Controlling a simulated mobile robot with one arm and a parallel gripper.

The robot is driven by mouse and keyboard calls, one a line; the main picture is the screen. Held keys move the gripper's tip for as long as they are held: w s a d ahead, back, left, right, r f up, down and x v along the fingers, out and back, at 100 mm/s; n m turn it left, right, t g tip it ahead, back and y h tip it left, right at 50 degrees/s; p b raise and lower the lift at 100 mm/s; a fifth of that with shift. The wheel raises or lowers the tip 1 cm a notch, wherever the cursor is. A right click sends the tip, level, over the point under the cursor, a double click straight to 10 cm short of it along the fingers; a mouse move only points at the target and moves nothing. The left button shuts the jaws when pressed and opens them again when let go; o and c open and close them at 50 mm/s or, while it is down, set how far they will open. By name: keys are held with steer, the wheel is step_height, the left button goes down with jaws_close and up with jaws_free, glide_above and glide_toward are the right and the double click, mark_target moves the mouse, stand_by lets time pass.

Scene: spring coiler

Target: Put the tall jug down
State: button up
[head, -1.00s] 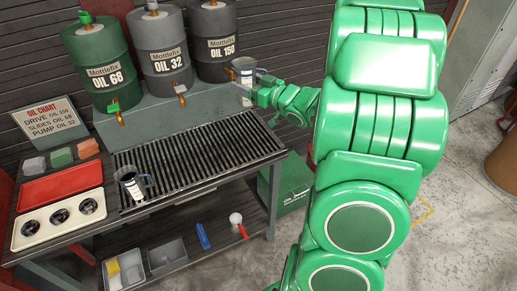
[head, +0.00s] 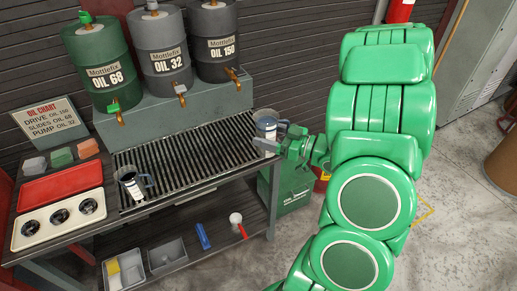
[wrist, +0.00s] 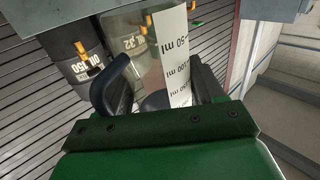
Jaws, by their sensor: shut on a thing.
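The tall jug (head: 265,128) is clear with a white scale strip and appears upright over the right end of the slatted drip grate (head: 200,152). I cannot tell whether its base touches the grate. My gripper (head: 273,138) comes from the right and is shut on the jug. In the wrist view the jug (wrist: 180,62) stands between my dark fingers, its scale marked in ml, with a dark handle at left. My gripper (wrist: 165,100) hides its lower part. A second jug (head: 132,187), with a dark handle, stands at the grate's left end.
Green OIL 68 (head: 103,62), grey OIL 32 (head: 160,48) and dark OIL 150 (head: 213,42) drums stand behind the grate. The middle of the grate is clear. A red tray (head: 60,185) and a cream holder (head: 25,237) lie at left. A green bin (head: 297,185) stands right of the bench.

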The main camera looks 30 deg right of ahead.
steer(key=w+d+f, duration=0.3)
steer(key=w+f, duration=0.5)
steer(key=w, duration=0.3)
steer(key=shift+w+d, duration=0.35)
steer(key=shift+d, duration=0.05)
steer(key=shift+w+d+f, duration=0.2)
steer(key=shift+w+f, duration=0.55)
steer(key=shift+f, duration=0.1)
steer(key=shift+w+f, duration=0.1)
steer(key=shift+f, duration=1.35)
steer(key=shift+f, duration=0.15)
steer(key=o, duration=1.1)
steer(key=shift+o, duration=0.2)
